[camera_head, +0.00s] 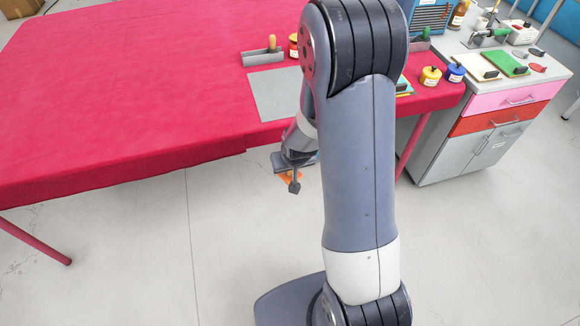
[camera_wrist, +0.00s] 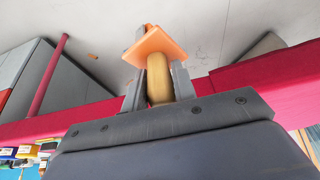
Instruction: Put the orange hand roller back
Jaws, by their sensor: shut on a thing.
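The orange hand roller (camera_wrist: 160,42) is in my gripper (camera_wrist: 158,82) in the wrist view. Its wooden handle (camera_wrist: 159,72) stands between the two fingers, and its orange part sticks out beyond the fingertips. In the head view my gripper (camera_head: 292,180) hangs in front of the table's near edge, above the floor. Only a small orange patch of the roller (camera_head: 285,176) shows there; my gripper hides the rest.
The red-covered table (camera_head: 130,90) holds a grey tray (camera_head: 250,60) with a wooden-handled tool, a grey sheet (camera_head: 268,98), a yellow jar (camera_head: 431,77) and a blue jar (camera_head: 455,74). A drawer cabinet (camera_head: 452,150) with tools on top stands right. My arm hides part of the table.

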